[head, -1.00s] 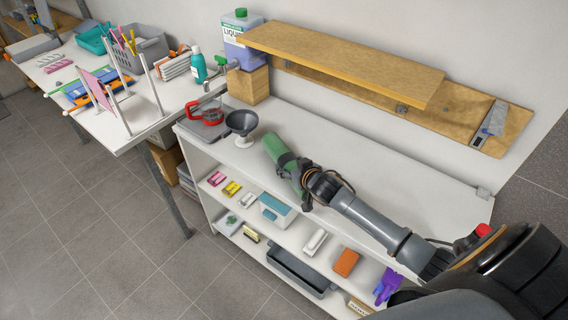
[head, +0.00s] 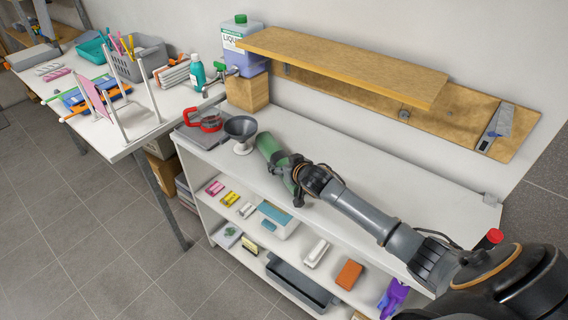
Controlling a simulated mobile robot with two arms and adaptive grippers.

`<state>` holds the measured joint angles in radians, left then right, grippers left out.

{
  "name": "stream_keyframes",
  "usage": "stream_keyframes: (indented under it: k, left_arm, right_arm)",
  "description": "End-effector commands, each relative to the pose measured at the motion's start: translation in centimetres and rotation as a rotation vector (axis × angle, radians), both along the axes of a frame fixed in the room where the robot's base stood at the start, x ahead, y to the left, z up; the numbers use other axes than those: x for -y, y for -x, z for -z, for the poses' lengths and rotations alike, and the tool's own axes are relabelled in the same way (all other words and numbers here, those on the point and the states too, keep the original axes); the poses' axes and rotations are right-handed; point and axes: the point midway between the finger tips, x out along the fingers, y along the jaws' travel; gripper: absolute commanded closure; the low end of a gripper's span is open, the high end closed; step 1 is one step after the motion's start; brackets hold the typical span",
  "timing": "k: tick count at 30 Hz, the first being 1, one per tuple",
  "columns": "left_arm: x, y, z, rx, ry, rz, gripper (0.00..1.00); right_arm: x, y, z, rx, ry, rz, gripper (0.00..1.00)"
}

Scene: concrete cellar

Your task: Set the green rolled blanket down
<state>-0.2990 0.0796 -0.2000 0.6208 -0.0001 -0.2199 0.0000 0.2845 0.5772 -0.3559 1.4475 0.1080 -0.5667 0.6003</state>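The green rolled blanket (head: 268,146) is at the top of the white shelf unit (head: 350,155), just right of the dark funnel (head: 241,129). My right gripper (head: 287,176) comes in from the lower right, with its dark fingers around the near part of the roll. It looks shut on the blanket and hides part of it. The roll is low over the white top; whether it rests on it fully I cannot tell. My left gripper is not in view.
A liquid container (head: 243,48) stands on a wooden block (head: 248,90) behind. A wooden wall shelf (head: 345,65) overhangs the back. The white top right of the blanket is clear behind my arm.

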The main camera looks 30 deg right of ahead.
Motion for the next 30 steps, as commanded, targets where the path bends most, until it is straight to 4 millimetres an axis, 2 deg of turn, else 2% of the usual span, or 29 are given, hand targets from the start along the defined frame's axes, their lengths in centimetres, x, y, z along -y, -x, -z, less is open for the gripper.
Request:
stream_keyframes:
  k: [2,13,16,20,30]
  left_arm:
    - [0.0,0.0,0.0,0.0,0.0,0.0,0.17]
    - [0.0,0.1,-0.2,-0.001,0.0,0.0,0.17]
    - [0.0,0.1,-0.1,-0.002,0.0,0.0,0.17]
    - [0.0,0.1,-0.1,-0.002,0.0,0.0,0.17]
    - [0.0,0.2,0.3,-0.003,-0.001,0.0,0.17]
  right_arm:
    - [0.0,0.0,0.0,0.0,0.0,0.0,0.13]
    - [0.0,0.0,-0.4,0.001,0.001,0.0,0.13]
    - [0.0,0.6,-0.5,0.001,0.0,-0.001,0.13]
    - [-0.2,2.2,-1.3,0.001,0.001,-0.002,0.13]
    - [-0.7,7.8,-4.4,0.001,0.001,-0.002,0.13]
